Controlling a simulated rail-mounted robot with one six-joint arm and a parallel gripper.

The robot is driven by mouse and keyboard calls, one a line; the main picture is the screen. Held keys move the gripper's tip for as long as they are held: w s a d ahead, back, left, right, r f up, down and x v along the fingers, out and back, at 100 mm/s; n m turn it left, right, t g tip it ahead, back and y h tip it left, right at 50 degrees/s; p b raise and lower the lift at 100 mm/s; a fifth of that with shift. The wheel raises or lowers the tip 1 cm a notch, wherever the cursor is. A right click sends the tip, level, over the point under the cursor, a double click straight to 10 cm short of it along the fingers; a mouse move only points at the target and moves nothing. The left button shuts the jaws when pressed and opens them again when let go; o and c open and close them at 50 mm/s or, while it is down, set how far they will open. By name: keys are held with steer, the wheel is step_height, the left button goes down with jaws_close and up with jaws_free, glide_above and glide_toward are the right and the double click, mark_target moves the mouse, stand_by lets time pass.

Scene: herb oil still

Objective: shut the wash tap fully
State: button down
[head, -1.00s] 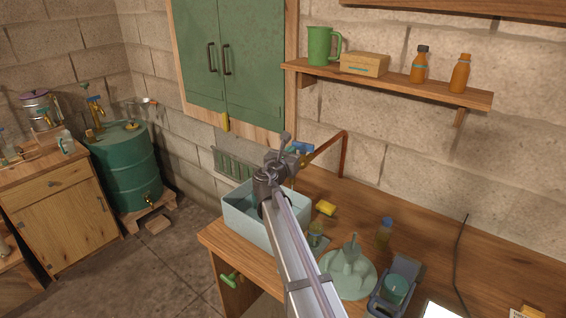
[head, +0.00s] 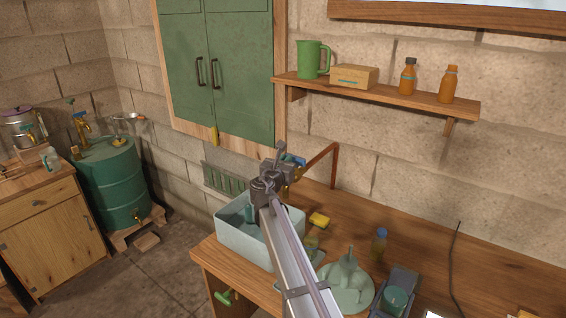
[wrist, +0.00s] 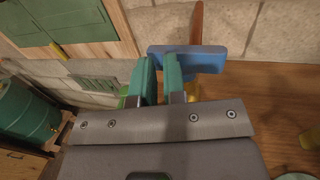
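The wash tap has a blue bar handle (wrist: 205,60) and an orange-brown pipe (head: 322,158) running to the wall above the pale blue basin (head: 240,240). In the head view the blue handle (head: 294,160) is partly hidden behind my gripper (head: 280,152). In the wrist view my gripper (wrist: 160,68) has its two green-padded fingers apart with a narrow gap. Their tips are at the left part of the handle, and the right finger overlaps it. I cannot tell whether they touch it. The tap's spout is mostly hidden.
The wooden bench (head: 450,255) holds a yellow sponge (head: 319,220), a blue-capped bottle (head: 379,243) and a pale green flask-like vessel (head: 347,270). A shelf (head: 375,95) with a jug and bottles is above. A green drum (head: 112,185) stands at left.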

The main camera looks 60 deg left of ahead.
steer(key=s+d, duration=0.5)
steer(key=s, duration=0.8)
steer(key=w+d+f+m+h+p, duration=0.25)
steer(key=w+d+m+h, duration=0.6)
steer(key=w+d, duration=1.1)
steer(key=w+d+f+m+g+h+p, duration=0.15)
steer(key=w+d+m, duration=0.35)
steer(key=d, duration=0.7)
steer(key=w+d+f+m+g+h+p, duration=0.1)
steer(key=w+d+m+g+h, duration=0.15)
steer(key=d+m, duration=0.6)
steer(key=w+d+f+m+g+h+p, duration=0.1)
steer(key=w+d+m+g+h, duration=0.2)
steer(key=d, duration=1.2)
steer(key=s+d+f+m+g+y+p, duration=0.1)
steer(key=s+d+m+g, duration=0.15)
steer(key=d+m, duration=0.45)
steer(key=s+d+f+m+g+y+p, duration=0.1)
steer(key=s+d+f+m+g, duration=0.15)
steer(key=d, duration=0.85)
steer(key=s+d+f+m+g+y+b, duration=0.2)
steer(key=s+d+f+m+y+b, duration=0.1)
steer(key=s+d+f+m+b, duration=0.4)
steer(key=shift+s+d+f+m+g+b, duration=0.35)
steer(key=shift+s+d+m, duration=0.55)
steer(key=shift+d, duration=0.35)
